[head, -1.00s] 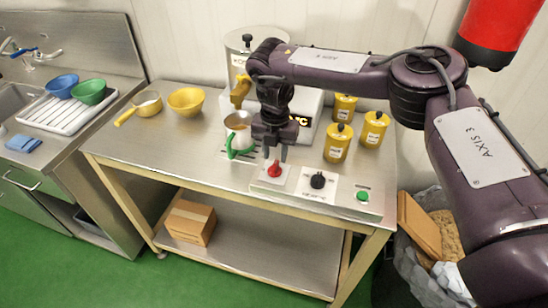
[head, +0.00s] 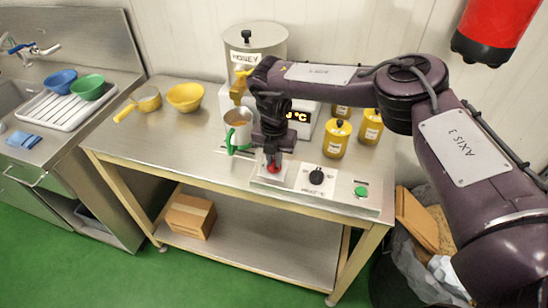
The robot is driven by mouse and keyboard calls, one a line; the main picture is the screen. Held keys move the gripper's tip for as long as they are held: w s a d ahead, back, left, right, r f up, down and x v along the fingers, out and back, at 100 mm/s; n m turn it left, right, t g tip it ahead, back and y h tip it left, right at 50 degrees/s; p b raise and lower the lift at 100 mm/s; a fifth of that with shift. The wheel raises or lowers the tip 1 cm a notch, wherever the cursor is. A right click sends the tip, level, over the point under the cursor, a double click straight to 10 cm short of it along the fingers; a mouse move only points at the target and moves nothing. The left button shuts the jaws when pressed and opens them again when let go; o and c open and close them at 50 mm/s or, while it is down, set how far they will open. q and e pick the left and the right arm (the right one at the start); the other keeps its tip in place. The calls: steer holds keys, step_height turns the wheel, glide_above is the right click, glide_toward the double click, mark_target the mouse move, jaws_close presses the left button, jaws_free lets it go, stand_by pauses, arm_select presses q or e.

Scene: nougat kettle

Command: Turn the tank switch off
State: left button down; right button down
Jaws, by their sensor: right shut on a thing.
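A control panel (head: 292,182) lies along the front of the steel table. It has a red knob (head: 274,169) on a white plate at its left, a black knob (head: 316,177) in the middle and a green button (head: 361,191) at the right. My right gripper (head: 273,164) points down and is shut on the red knob, with the fingers covering most of it. The knob's exact angle is hidden. A steel tank (head: 256,45) labelled HONEY stands behind, partly hidden by my arm. My left gripper is not in view.
A metal mug with a green handle (head: 237,127) stands just left of my gripper. Yellow jars (head: 337,139) with black lids stand to the right. The table's front left is clear.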

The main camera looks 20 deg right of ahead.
steer(key=shift+n, duration=0.4)
steer(key=n+b, duration=0.1)
steer(key=n, duration=0.2)
steer(key=shift+n, duration=0.4)
steer(key=n+b, duration=0.1)
steer(key=n, duration=0.5)
steer(key=shift+b, duration=0.35)
steer(key=n, duration=0.3)
steer(key=shift+w+n, duration=0.1)
steer(key=shift+n, duration=0.3)
steer(key=shift+r+n+b, duration=0.1)
steer(key=shift+n+b, duration=0.2)
steer(key=shift+n, duration=1.6)
steer(key=c, duration=1.5)
jaws_free()
steer(key=shift+o, duration=0.2)
